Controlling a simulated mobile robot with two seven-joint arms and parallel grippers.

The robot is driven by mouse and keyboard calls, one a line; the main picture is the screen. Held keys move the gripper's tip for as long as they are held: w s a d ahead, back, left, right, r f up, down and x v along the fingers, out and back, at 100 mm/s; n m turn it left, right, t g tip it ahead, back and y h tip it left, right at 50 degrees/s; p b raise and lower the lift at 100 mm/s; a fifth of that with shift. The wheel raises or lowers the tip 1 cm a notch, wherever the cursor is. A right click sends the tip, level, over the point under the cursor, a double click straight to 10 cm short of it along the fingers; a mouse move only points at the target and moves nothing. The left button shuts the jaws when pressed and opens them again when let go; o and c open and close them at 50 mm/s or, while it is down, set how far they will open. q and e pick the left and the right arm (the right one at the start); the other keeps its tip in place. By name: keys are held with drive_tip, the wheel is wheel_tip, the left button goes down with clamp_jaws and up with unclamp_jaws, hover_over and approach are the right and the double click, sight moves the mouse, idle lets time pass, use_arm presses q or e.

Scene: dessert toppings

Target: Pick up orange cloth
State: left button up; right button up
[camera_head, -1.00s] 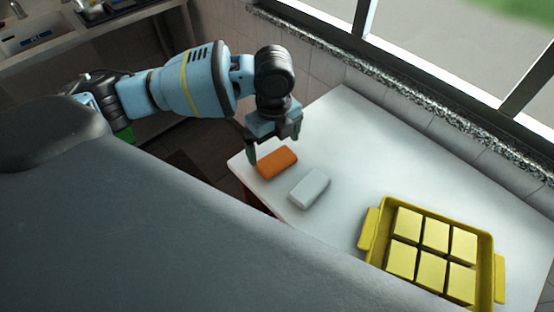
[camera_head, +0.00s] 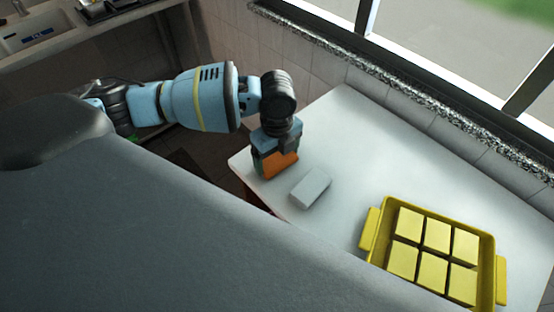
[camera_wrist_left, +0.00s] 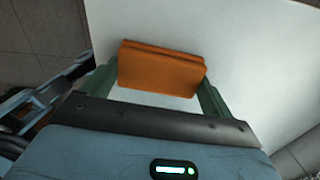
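The orange cloth (camera_head: 282,166) is a folded block at the near left corner of the white table (camera_head: 345,120). My left gripper (camera_head: 276,164) is lowered over it, pointing down. In the left wrist view the cloth (camera_wrist_left: 160,70) lies between the two green fingers (camera_wrist_left: 158,86), one at each end. The fingers are spread about as wide as the cloth and no clear gap shows at its ends. I cannot tell whether they press on it. The cloth's underside is hidden. My right gripper is not in view.
A white folded block (camera_head: 311,188) lies on the table just right of the cloth. A yellow tray (camera_head: 370,235) with several yellow blocks stands further right. The back of the table is clear, below a window wall. A sink counter (camera_head: 60,50) is at the upper left.

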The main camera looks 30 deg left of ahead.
sight(276, 160)
use_arm(q)
drive_tip(key=c, duration=0.4)
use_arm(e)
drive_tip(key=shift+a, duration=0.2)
use_arm(q)
drive_tip(key=shift+c, duration=0.2)
drive_tip(key=shift+r, duration=0.5)
drive_tip(key=r, duration=0.2)
drive_tip(key=shift+s+r, duration=0.35)
drive_tip(key=s+d+r+p, duration=0.1)
drive_tip(key=s+d, duration=0.2)
drive_tip(key=s, duration=1.2)
drive_tip(key=shift+r, duration=0.15)
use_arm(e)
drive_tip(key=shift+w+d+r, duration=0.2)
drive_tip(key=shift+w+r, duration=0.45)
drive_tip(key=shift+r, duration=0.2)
